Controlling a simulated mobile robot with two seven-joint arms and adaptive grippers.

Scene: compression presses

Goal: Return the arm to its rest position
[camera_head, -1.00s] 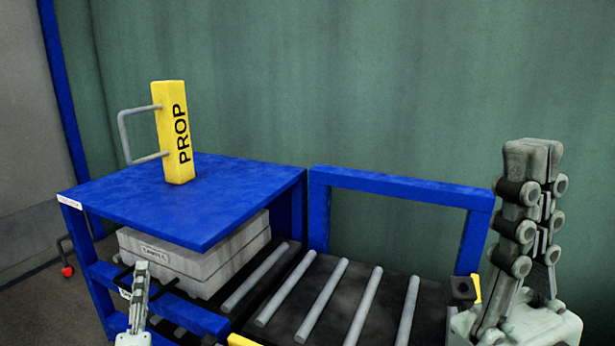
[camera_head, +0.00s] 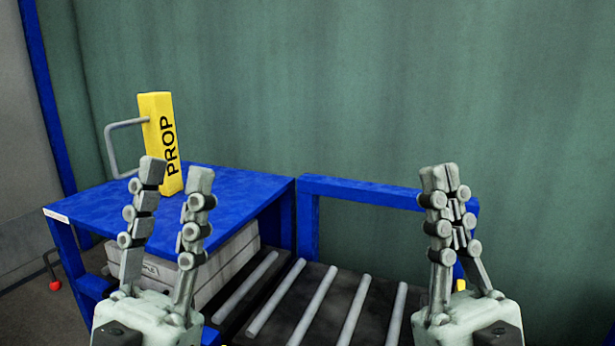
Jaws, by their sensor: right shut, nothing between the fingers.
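My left gripper (camera_head: 177,172) is at the lower left, pointing up, with its two fingers apart and nothing between them. It is in front of the blue press table and hides part of it. My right gripper (camera_head: 441,178) is at the lower right, pointing up, with its fingers together and empty. It is in front of the right end of the blue frame. Neither gripper appears to hold anything.
A yellow prop block (camera_head: 158,112) with a grey handle stands upright on the blue press table (camera_head: 245,188). A grey box (camera_head: 240,245) sits under the tabletop, partly hidden. A roller conveyor (camera_head: 318,300) and blue frame (camera_head: 375,190) are to the right. A green wall is behind.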

